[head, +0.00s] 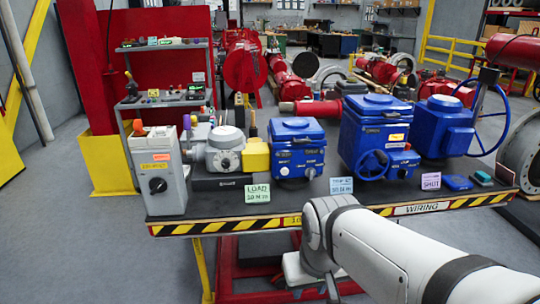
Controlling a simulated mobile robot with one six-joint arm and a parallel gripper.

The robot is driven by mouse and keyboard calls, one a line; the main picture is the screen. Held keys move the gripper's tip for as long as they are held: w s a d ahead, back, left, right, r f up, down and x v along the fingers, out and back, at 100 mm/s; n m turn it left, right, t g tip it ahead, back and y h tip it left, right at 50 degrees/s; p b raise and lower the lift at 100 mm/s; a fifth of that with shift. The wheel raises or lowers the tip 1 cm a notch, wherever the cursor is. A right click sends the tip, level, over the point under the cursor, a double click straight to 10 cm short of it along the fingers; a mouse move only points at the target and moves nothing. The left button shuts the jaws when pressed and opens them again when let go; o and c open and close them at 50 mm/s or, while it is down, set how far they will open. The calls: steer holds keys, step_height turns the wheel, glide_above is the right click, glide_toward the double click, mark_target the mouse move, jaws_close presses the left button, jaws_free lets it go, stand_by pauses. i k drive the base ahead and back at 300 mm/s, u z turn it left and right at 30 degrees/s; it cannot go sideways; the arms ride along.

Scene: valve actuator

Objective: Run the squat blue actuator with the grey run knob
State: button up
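A squat blue actuator (299,134) stands upright near the middle of the workbench in the head view. It has a flat square lid, and its front carries small round fittings, some pale and some dark. They are too small for me to tell which is the grey run knob. My white arm comes in from the lower right and its bend lies in front of the bench's front edge, below and right of this actuator. My gripper is not in view, so I cannot see whether it is open or shut.
A taller blue actuator (369,128) with a handwheel and another blue one (442,130) with a large wheel stand right. A grey box (157,173) with a black knob and a grey actuator (226,151) stand left. Labels (257,194) line the striped bench edge (240,226).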

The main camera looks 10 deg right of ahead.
mark_target(309, 172)
steer(key=k, duration=1.3)
steer(key=u, duration=0.35)
steer(key=i, duration=1.85)
steer(key=z, duration=0.55)
steer(key=k, duration=0.9)
steer(key=z, duration=0.15)
steer(key=i, duration=0.9)
steer(key=u, duration=0.1)
